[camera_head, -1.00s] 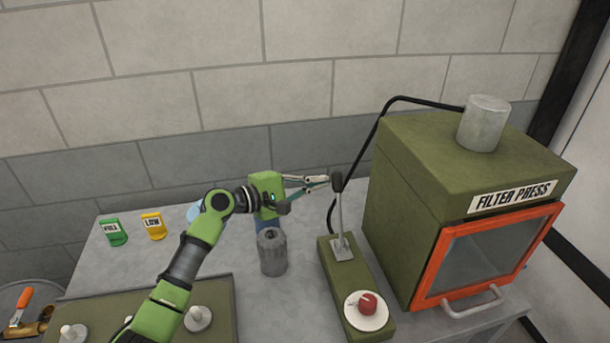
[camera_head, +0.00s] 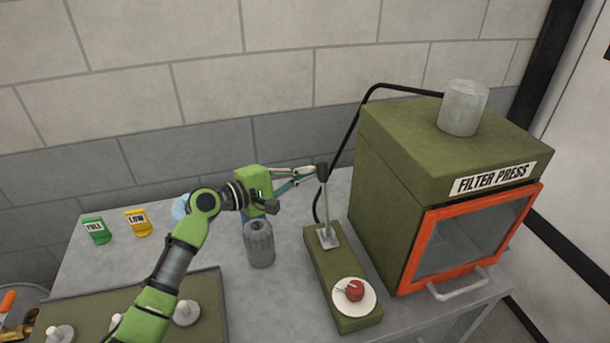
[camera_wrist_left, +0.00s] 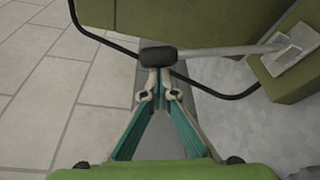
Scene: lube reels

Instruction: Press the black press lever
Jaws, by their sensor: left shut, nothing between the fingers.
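The press lever is a grey rod (camera_head: 326,208) with a black knob (camera_head: 322,172), rising from a metal plate on a green control box (camera_head: 343,283). The rod stands nearly upright in the head view. My left gripper (camera_head: 316,173) is shut and empty, its tips right at the black knob. In the left wrist view the knob (camera_wrist_left: 158,56) sits just beyond the closed fingertips (camera_wrist_left: 158,78); whether they touch it I cannot tell. My right gripper is not in view.
The green filter press (camera_head: 400,180) with an orange-framed door stands right of the lever. A red button (camera_head: 354,290) sits on the box's front. A grey ridged cylinder (camera_head: 259,244) stands under my left arm. A black cable (camera_head: 352,140) runs behind the lever.

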